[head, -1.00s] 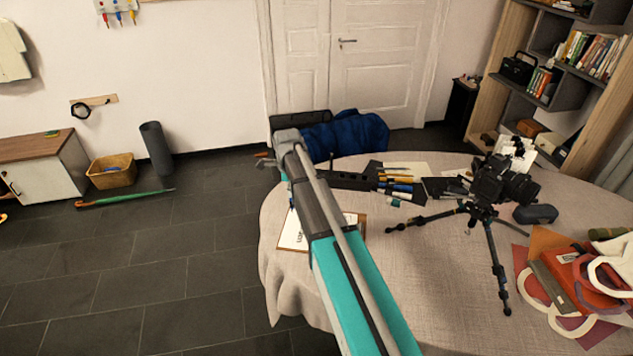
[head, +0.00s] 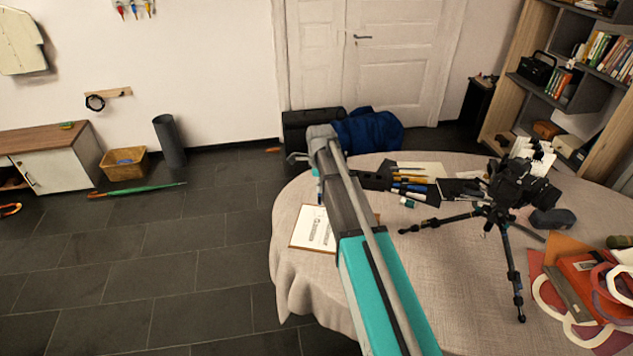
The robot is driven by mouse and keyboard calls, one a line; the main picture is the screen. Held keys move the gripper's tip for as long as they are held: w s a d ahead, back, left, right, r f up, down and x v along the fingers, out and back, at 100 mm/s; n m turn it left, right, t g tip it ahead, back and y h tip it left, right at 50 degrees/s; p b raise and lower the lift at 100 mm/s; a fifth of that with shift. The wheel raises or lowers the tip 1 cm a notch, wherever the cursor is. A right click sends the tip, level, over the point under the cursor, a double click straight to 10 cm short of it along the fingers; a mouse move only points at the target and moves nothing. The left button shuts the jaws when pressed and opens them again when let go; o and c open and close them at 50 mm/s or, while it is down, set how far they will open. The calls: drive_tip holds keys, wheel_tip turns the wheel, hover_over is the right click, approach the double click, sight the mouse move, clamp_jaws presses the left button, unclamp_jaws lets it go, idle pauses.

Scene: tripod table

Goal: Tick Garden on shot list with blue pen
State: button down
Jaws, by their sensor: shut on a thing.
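The shot list appears to be the white printed sheet on a brown board (head: 309,236) at the table's left edge. My forearm covers its right part, and its print is too small to read. Several pens (head: 408,187), some blue and some yellow, lie side by side between dark flaps right of my arm.
A camera on a small black tripod (head: 512,185) stands right of the pens, its legs spread on the round cloth-covered table (head: 430,290). Red and orange items (head: 580,285) lie at the right. The table front between arm and tripod is clear.

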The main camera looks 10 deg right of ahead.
drive_tip(key=shift+w+d+f+t+b, duration=0.15)
drive_tip(key=shift+w+d+t+b, duration=0.1)
drive_tip(key=shift+w+t, duration=0.45)
drive_tip(key=shift+w+d+f+t+b, duration=0.1)
drive_tip(key=shift+w+t+b, duration=0.1)
drive_tip(key=shift+w+t, duration=0.5)
drive_tip(key=shift+f, duration=0.1)
drive_tip(key=shift+f+b, duration=2.8)
drive_tip(key=shift+b, duration=0.1)
drive_tip(key=shift+f+b, duration=0.55)
drive_tip(key=shift+b, duration=0.05)
drive_tip(key=shift+s+a, duration=0.25)
drive_tip(key=shift+s, duration=0.45)
idle(2.3)
